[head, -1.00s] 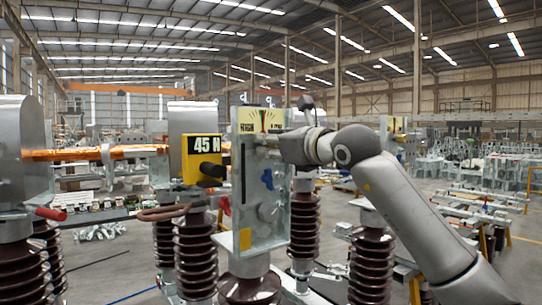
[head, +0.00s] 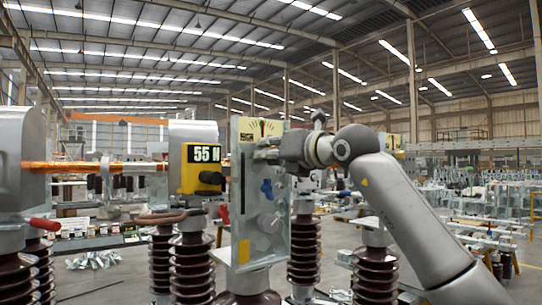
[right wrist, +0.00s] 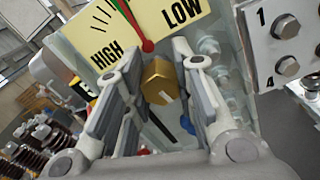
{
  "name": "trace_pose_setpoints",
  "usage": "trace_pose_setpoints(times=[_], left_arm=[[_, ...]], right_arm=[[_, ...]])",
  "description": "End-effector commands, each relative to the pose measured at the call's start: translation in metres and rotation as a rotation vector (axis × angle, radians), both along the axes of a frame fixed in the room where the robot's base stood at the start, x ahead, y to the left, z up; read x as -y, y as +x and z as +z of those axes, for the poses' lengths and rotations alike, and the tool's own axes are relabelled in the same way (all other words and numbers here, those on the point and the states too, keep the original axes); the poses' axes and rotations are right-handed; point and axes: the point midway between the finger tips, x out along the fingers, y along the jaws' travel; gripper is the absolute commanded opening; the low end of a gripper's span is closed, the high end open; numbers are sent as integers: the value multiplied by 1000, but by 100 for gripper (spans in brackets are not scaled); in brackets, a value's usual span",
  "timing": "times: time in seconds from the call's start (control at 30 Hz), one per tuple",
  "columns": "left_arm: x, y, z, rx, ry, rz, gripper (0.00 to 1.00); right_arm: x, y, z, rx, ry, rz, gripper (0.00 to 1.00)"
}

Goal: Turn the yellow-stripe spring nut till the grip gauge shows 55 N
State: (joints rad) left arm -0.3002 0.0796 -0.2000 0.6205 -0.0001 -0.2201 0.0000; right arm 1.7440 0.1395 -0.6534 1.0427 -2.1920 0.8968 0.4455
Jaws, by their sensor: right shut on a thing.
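The grip gauge (head: 205,153) is a yellow box with a black display at mid-left of the head view, and it reads 55 N. My right gripper (head: 272,152) is at the upper part of the upright metal plate (head: 243,215), just below the dial. In the right wrist view, my right gripper (right wrist: 158,95) is shut on the brass hex spring nut (right wrist: 160,78), with a finger on each side. A small pale mark shows on the nut; I cannot tell a yellow stripe. The fingers hide the nut in the head view. My left gripper is out of view.
The HIGH/LOW dial (right wrist: 125,32) with its red needle is above the nut. A numbered bolt plate (right wrist: 280,40) is close on the right in the wrist view. A blue knob (head: 267,188), copper bar (head: 75,168), red handle (head: 43,224) and brown ribbed insulators (head: 192,265) stand around.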

Motion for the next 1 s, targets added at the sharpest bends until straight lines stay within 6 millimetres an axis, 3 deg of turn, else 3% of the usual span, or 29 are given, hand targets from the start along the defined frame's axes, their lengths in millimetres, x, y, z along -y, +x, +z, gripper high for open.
trace_pose_setpoints(times=[0.33, 0.37, 0.5, 1.0], left_arm=[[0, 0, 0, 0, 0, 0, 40], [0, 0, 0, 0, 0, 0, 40], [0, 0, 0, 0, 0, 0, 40], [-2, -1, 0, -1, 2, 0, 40]], right_arm=[[0, 0, 1, 0, 3, -1, 1], [0, 0, 1, 1, 2, -1, 27], [0, 0, 1, 1, 2, -1, 45], [7, -7, 1, 3, 1, -1, 46]])
